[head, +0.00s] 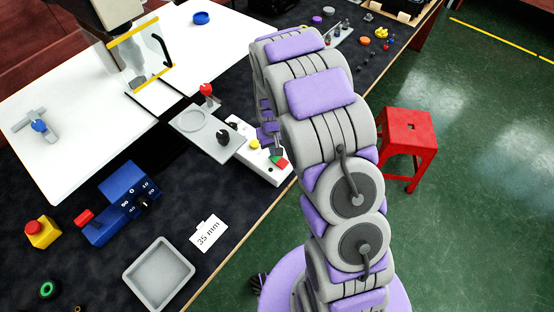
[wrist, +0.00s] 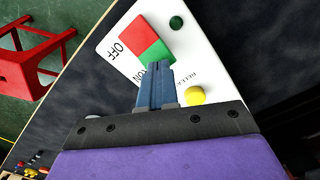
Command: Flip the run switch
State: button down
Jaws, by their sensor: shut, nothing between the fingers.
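The run switch (wrist: 147,37) is a rocker with a red half beside the word OFF and a green half beside ON. It sits on a white control panel (wrist: 205,60), and it also shows in the head view (head: 281,162), partly behind my arm. My gripper (wrist: 157,73) is shut and empty. Its blue-grey fingertips are at the edge of the green half in the wrist view and partly cover the ON label. I cannot tell whether they touch the switch.
A yellow button (wrist: 195,95) is right of my fingers, and a dark green lamp (wrist: 176,21) is beyond the switch. A plate with a red-knobbed lever (head: 206,89) adjoins the panel. A red stool (head: 407,140) stands on the floor to the right.

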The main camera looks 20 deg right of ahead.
jog(key=shift+f, duration=0.7)
dwell(0.3)
jog(key=shift+r, duration=0.15)
jog(key=shift+r+p, duration=1.4)
jog(key=shift+r, duration=1.95)
jog(key=shift+s+r, duration=0.1)
jog(key=shift+r, duration=0.1)
jog(key=s+r, duration=1.4)
jog(key=r, duration=0.1)
jog(key=s+r+g, duration=0.1)
jog(key=s+r, duration=0.2)
jog(key=s, duration=0.7)
jog(key=s+r+m, duration=0.1)
jog(key=s+r, duration=0.3)
jog(key=s, duration=0.6)
jog(key=shift+r+g, duration=0.3)
jog(key=shift+g, duration=0.1)
